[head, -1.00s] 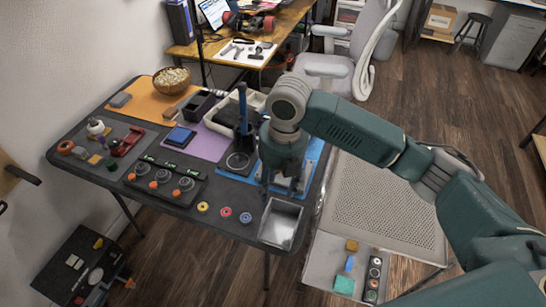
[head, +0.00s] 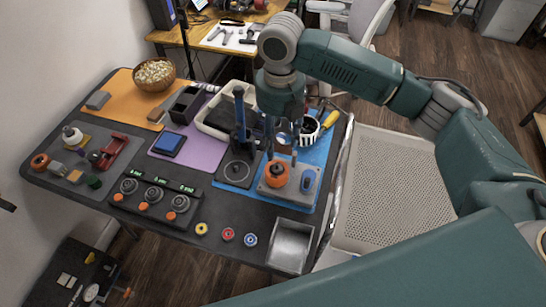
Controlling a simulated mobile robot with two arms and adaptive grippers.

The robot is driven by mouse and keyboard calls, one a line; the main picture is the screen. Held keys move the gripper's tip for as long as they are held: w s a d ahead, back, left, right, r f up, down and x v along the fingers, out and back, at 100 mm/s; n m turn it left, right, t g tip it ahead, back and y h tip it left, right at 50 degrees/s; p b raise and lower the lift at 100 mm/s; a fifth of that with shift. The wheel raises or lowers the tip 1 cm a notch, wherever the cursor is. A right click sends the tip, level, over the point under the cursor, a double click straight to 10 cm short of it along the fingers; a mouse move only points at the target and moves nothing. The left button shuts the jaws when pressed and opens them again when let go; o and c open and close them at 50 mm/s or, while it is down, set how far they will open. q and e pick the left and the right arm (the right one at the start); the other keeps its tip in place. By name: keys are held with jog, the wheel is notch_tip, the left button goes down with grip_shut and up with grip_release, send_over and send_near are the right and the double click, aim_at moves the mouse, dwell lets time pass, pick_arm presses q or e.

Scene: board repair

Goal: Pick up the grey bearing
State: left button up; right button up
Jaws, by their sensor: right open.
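My right gripper (head: 284,146) points down over the blue mat (head: 318,158) at the table's right side. Its fingers are apart. A small round item (head: 284,138) with a pale rim shows between and behind the fingers. It may be the grey bearing, but it is partly hidden and too small to be sure. I cannot tell whether the fingers touch anything. My left gripper is not in view.
A black-and-white ribbed round part (head: 309,130) and a yellow-handled tool (head: 329,119) lie close to the gripper's right. A blue upright tool in a black stand (head: 239,138) rises close to its left. A metal bin (head: 291,245) stands at the front.

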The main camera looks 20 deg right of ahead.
aim_at(277, 166)
jog(key=f, duration=0.2)
jog(key=s+f, duration=0.1)
jog(key=f, duration=0.1)
jog(key=shift+f+p, duration=0.3)
jog(key=shift+p, duration=0.05)
jog(key=f, duration=0.2)
jog(key=f+p, duration=0.1)
jog(key=f, duration=0.1)
jog(key=shift+a+f, duration=0.2)
jog(key=shift+f, duration=0.2)
jog(key=shift+c, duration=1.4)
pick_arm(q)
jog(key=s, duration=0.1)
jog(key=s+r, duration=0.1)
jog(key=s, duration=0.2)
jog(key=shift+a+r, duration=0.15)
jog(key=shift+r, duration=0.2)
pick_arm(e)
jog(key=c, duration=0.9)
